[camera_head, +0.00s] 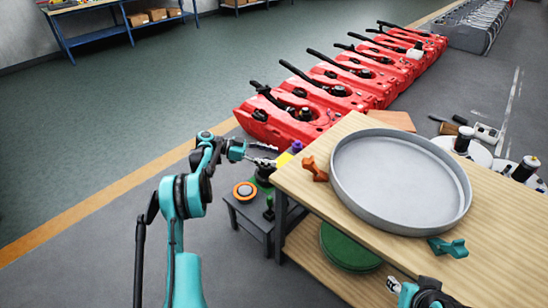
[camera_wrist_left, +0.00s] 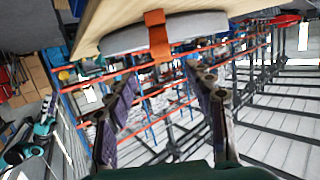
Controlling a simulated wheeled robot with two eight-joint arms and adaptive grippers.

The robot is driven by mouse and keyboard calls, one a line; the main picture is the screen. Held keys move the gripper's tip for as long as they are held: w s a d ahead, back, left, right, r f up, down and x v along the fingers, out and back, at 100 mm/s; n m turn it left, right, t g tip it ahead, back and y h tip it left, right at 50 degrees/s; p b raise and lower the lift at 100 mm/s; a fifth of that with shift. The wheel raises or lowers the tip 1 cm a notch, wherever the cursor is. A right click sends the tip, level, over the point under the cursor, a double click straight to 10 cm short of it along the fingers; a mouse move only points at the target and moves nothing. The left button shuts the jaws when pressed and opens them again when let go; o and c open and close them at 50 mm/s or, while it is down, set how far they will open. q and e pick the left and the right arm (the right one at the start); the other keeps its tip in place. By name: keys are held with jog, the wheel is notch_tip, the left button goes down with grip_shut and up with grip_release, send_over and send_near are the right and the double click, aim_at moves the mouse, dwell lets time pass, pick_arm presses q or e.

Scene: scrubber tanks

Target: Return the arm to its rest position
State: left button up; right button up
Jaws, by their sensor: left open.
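My left arm, teal and black, rises from the bottom in the head view and bends right at its top. Its gripper (camera_head: 264,155) is beside the left corner of the wooden table (camera_head: 345,262), above a small grey side table (camera_head: 248,225). In the left wrist view the left gripper (camera_wrist_left: 163,90) has its two fingers well apart with nothing held between them. My right arm shows only at the bottom edge of the head view; its gripper (camera_head: 393,285) is small, and its fingers are unclear.
A round grey tray (camera_head: 345,205) lies on the table between an orange clamp (camera_head: 315,169) and a teal clamp (camera_head: 448,247). A green disc (camera_head: 348,250) is on the lower shelf. Red tanks (camera_head: 300,120) stand in a row behind. The floor to the left is clear.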

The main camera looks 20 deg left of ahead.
pick_arm(q)
jog(key=s+d+r+n+y, duration=0.7)
jog(key=s+d+r+n, duration=0.1)
jog(key=s+d+r, duration=0.35)
jog(key=s+f+n+t+y, duration=0.1)
jog(key=s+f+n+y, duration=0.1)
jog(key=s, duration=1.1)
jog(key=s+f+n+t+y, duration=0.1)
jog(key=s+f+n+y, duration=0.2)
jog(key=s, duration=1)
jog(key=shift+s+n+t+y, duration=0.3)
jog(key=shift+n+y, duration=0.4)
jog(key=shift+y, duration=0.5)
jog(key=shift+f, duration=0.1)
